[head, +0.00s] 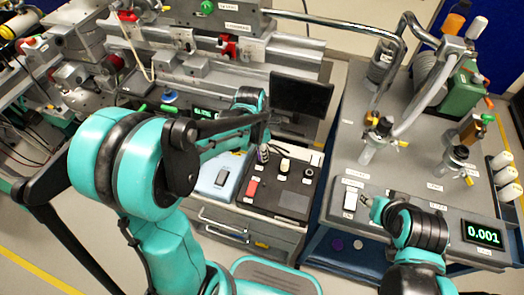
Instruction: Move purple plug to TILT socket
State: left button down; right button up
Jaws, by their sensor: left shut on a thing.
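My left gripper (263,143) reaches in over the back of the black socket panel (281,206). It is shut on a small dark purple plug (262,155), which shows just below the fingers at the panel's back left. I cannot tell whether the plug is seated or just above the panel. The panel's labels are too small to read, so I cannot tell which socket is TILT.
On the panel are a pale plug (284,165), a red block (252,187) and a black knob (308,173). Pipes and valves (380,130) crowd the cart, which has a display (484,233).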

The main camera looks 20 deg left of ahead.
pick_arm(q)
jog(key=shift+f, duration=0.15)
jog(key=c, duration=1.3)
grip_release()
jog(key=shift+o, duration=0.2)
notch_tip(320, 180, up, 12)
jog(key=a, duration=0.1)
jog(key=s+f+m+t+y, duration=0.1)
jog(key=s+m+t, duration=0.5)
jog(key=m, duration=2)
jog(key=s, duration=0.6)
jog(key=shift+f, duration=0.15)
